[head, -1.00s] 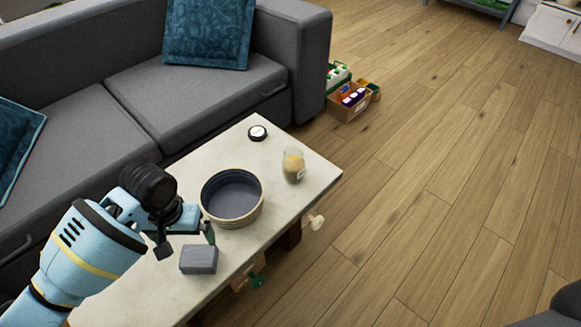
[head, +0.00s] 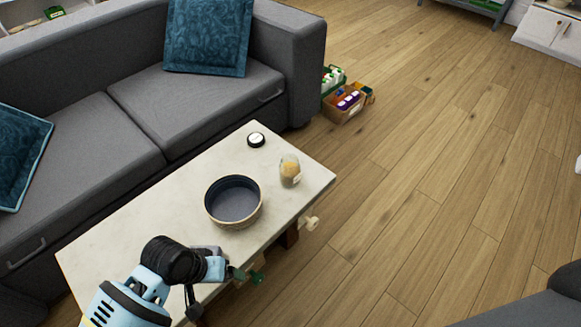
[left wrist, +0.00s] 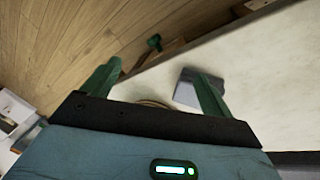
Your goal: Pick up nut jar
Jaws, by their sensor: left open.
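The nut jar (head: 290,171), a clear jar with tan contents and a pale label, stands upright on the pale table (head: 130,240), near its far right corner. My left gripper (head: 216,288) is open and empty at the table's near edge. It is below and left of the jar in the head view, clearly apart from it. In the left wrist view its two green fingers (left wrist: 157,86) are spread, and the jar is not seen there. My right gripper is not in view.
A dark bowl (head: 234,218) stands between my left gripper and the jar. A sofa (head: 70,130) borders the table; the right floor is open.

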